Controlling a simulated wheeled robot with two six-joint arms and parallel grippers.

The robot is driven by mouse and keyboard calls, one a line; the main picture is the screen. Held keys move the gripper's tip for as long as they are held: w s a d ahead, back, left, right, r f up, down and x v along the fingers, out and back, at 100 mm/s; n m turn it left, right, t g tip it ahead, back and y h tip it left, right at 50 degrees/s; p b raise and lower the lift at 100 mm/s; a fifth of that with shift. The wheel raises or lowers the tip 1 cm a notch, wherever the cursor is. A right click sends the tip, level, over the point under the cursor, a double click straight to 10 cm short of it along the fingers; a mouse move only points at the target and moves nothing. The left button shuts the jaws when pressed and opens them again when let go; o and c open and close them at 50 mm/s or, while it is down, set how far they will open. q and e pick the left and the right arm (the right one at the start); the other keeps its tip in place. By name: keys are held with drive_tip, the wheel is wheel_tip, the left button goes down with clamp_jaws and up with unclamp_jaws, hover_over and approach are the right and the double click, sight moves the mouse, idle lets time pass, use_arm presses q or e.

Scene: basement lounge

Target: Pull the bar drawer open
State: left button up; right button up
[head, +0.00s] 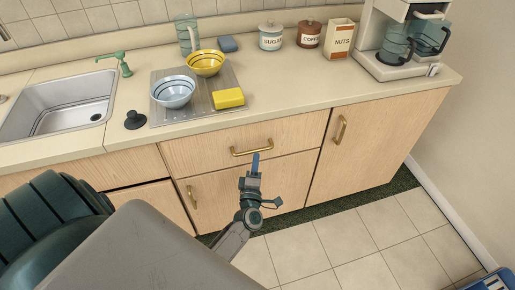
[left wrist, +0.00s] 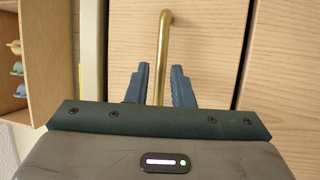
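The bar drawer (head: 290,132) is a light wood front under the counter, shut and flush with the cabinet. Its brass bar handle (head: 243,153) runs along the front. My left gripper (head: 255,162) is in front of the drawer, its blue fingertips at the handle. In the left wrist view, the handle (left wrist: 163,40) stands upright in the picture, and its near end shows in the gap between the two open fingers (left wrist: 159,85). A gap shows on both sides of the bar. My right gripper is not in view.
The counter (head: 290,75) holds a drying tray (head: 190,117) with bowls and a yellow sponge (head: 228,98), canisters, and a coffee machine (head: 395,45). Cabinet doors with brass handles flank and underlie the drawer. The tiled floor (head: 340,240) in front is clear.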

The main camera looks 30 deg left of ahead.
sight(257, 150)
use_arm(q)
drive_tip(key=x, duration=0.5)
drive_tip(key=shift+w+a+p, duration=0.1)
drive_tip(key=shift+w+p, duration=0.1)
drive_tip(key=shift+p, duration=0.15)
clamp_jaws()
